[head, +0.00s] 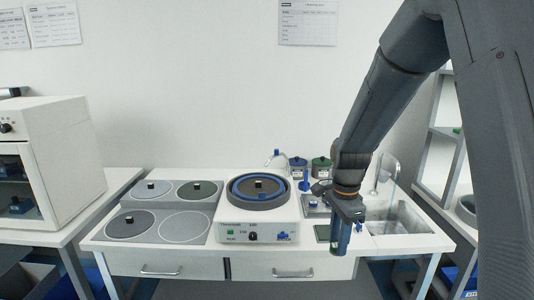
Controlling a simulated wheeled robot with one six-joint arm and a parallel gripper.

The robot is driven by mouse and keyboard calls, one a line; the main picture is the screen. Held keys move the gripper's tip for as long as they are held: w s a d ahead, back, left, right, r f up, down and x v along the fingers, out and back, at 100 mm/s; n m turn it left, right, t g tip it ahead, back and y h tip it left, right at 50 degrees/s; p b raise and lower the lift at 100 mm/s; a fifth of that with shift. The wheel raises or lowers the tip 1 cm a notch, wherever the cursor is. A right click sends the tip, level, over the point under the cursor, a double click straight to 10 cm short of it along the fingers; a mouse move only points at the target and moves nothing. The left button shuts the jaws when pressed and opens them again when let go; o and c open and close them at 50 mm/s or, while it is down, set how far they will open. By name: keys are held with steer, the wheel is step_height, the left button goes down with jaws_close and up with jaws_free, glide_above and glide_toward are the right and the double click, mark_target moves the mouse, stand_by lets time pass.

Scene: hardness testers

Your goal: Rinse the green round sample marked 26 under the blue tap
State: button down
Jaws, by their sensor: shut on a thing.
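My gripper (340,249) points down over the right part of the bench, in front of the sink. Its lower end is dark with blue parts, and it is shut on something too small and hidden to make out. I cannot read any mark 26 or pick out a green round sample at the jaws. A pale curved tap (383,168) stands behind the sink basin (405,222), to the right of my gripper. No blue colour shows clearly on it.
A white polishing machine (258,228) with a blue-rimmed disc stands left of my gripper. Further left, round plates lie on a grey panel (170,208), some with small dark pieces on them. Blue (298,170) and green (320,169) jars stand behind. A white shelf (440,150) rises at right.

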steer(key=shift+w+d+f+n, duration=0.15)
steer(key=shift+f+n, duration=0.15)
steer(key=shift+f, duration=0.45)
steer(key=s+f+n, duration=0.3)
steer(key=f+n, duration=1.2)
steer(key=f, duration=0.1)
steer(key=shift+s, duration=0.2)
